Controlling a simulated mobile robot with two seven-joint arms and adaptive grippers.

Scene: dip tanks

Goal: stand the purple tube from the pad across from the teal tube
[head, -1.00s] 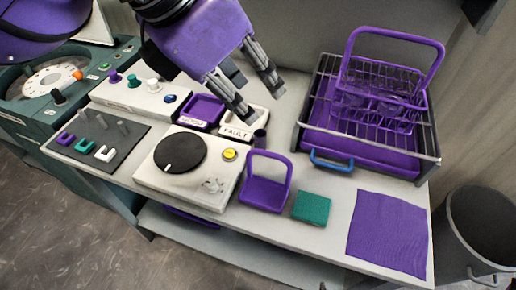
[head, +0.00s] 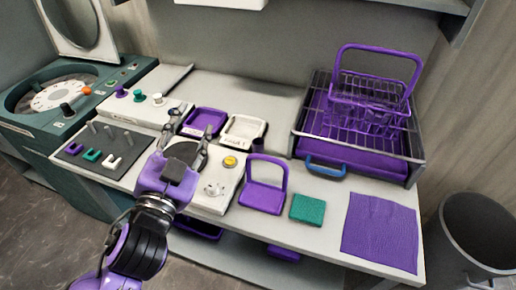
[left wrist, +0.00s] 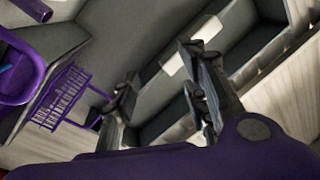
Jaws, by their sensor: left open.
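My left gripper (head: 190,133) is open and empty, above the white unit with the dark disc (head: 178,151) and in front of the purple tray. Its spread fingers also show in the left wrist view (left wrist: 160,75). Small purple (head: 121,91), teal (head: 138,95) and white (head: 157,99) pieces stand upright on a pale block at the back left; I cannot tell whether they are tubes. A flat purple pad (head: 380,232) lies bare at the right, and a teal square pad (head: 307,208) lies left of it. No tube shows on either. My right gripper is not in view.
A purple tray (head: 205,122) and white tray (head: 243,130) stand behind the disc unit. A purple handled holder (head: 262,197) is at the front. A wire rack with a purple basket (head: 365,110) stands back right. A grey bin (head: 480,235) is beyond the right edge.

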